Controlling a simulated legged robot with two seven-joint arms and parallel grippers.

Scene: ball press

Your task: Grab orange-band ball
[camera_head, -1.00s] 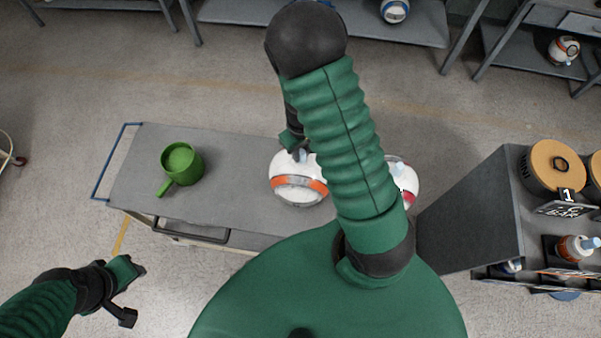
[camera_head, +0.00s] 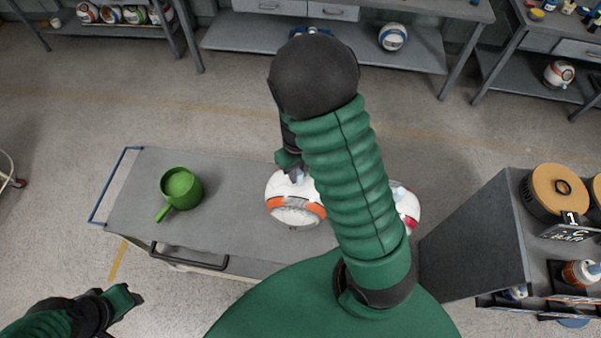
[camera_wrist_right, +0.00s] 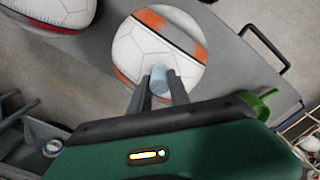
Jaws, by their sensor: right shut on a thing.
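The orange-band ball (camera_head: 295,207) is white with an orange and grey band and sits at the right part of the grey cart top. It also shows in the right wrist view (camera_wrist_right: 135,50). My right gripper (camera_head: 294,172) is at the top of this ball. In the right wrist view its two fingers (camera_wrist_right: 159,85) are shut on the light blue knob of the ball. My left gripper (camera_head: 128,298) is at the lower left, away from the cart, with its fingers too small to read.
A red-band ball (camera_head: 408,210) is partly hidden behind my right arm. A green mug (camera_head: 181,188) stands on the left of the cart (camera_head: 235,185). A dark cabinet (camera_head: 470,240) stands at the right. Shelves (camera_head: 415,65) line the back.

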